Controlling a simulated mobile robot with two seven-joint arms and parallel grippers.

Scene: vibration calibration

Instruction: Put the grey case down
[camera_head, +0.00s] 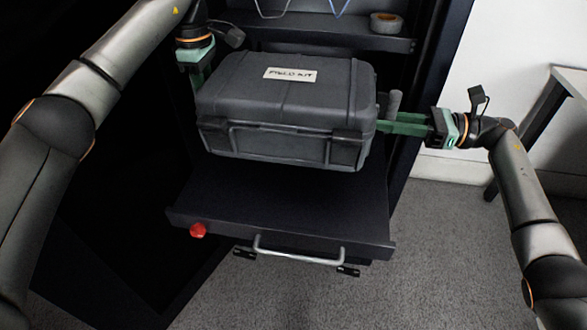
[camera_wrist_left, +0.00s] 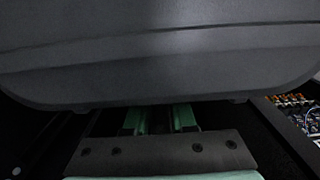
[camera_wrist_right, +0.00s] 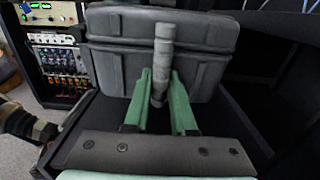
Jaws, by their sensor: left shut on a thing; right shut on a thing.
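The grey case (camera_head: 285,105) is closed and level, with a "FIELD KIT" label on its lid. It is over the pulled-out dark shelf (camera_head: 280,205); I cannot tell whether its underside touches the shelf. My right gripper (camera_head: 388,122) is at the case's right end. In the right wrist view its green fingers (camera_wrist_right: 160,95) are shut on a grey upright bar handle (camera_wrist_right: 163,60) beside the case. My left gripper (camera_head: 198,72) is shut at the case's left end. In the left wrist view the case (camera_wrist_left: 160,55) hides its fingertips and what they hold.
The shelf has a red knob (camera_head: 197,230) and a silver front handle (camera_head: 300,255). A rack shelf (camera_head: 330,38) behind the case bears a tape roll (camera_head: 386,22). A table (camera_head: 570,80) stands at the right. The front part of the pulled-out shelf is clear.

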